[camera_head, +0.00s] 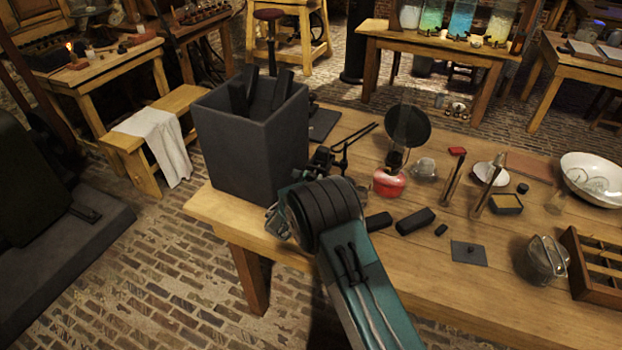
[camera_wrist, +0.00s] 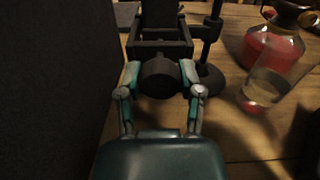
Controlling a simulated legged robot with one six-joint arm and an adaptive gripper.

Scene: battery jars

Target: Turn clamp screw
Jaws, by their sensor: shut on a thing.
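The clamp screw shows in the wrist view as a dark, round knob (camera_wrist: 159,77) at the front of a black rectangular clamp frame (camera_wrist: 174,48). My gripper (camera_wrist: 160,74) is shut on the knob, with one teal-and-grey finger at each side of it. In the head view my own arm hides the fingertips and the knob. A dark part of the clamp stand (camera_head: 322,157) shows just beyond my wrist, beside the dark box. A black upright rod with a round base (camera_wrist: 209,78) stands right of the knob in the wrist view.
A tall dark open box (camera_head: 252,145) stands close on the left; its wall fills the wrist view's left side. A red-based glass vessel (camera_head: 388,182) is to the right, with black blocks (camera_head: 415,221) nearer. The wooden table (camera_head: 440,275) has bare room at its front.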

